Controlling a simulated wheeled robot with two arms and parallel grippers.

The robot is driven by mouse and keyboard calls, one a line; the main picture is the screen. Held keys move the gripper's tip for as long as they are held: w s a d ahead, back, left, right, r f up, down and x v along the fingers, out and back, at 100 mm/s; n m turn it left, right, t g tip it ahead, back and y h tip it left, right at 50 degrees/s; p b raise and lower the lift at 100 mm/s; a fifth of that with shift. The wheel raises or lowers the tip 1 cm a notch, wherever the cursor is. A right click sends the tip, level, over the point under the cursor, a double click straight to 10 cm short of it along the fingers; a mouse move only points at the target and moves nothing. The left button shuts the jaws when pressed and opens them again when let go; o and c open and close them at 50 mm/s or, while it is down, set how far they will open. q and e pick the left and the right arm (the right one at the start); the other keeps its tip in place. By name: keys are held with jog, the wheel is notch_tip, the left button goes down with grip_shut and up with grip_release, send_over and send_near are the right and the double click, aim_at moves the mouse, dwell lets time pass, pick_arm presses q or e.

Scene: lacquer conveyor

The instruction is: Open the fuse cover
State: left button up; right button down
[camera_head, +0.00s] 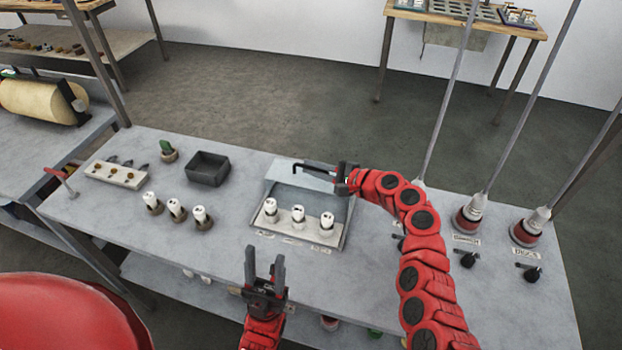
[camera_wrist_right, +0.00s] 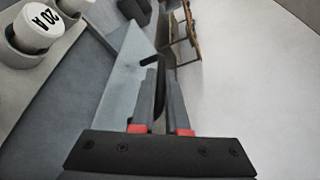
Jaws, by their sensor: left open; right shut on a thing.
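Three white fuses (camera_head: 298,214) stand in the box. My right gripper (camera_head: 322,167) is at the cover's upper edge, shut on a thin dark hooked handle (camera_wrist_right: 158,72). In the right wrist view the pale cover (camera_wrist_right: 124,72) lies just left of the fingers, and a fuse marked "20 A" (camera_wrist_right: 40,28) shows at upper left. My left gripper (camera_head: 265,268) is open and empty in front of the box.
Three more fuses (camera_head: 175,208) stand in holders left of the box. Behind them are a dark tray (camera_head: 208,168) and a small plant-like green piece (camera_head: 166,147). Red-based poles (camera_head: 469,219) and black knobs stand at the right.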

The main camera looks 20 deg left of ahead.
jog(key=shift+r, duration=0.1)
jog(key=c, duration=1.2)
grip_release()
jog(key=shift+w, duration=0.1)
jog(key=shift+d, duration=0.15)
jog(key=b+v, duration=0.2)
jog(key=v, duration=1.5)
jog(key=shift+r, duration=0.15)
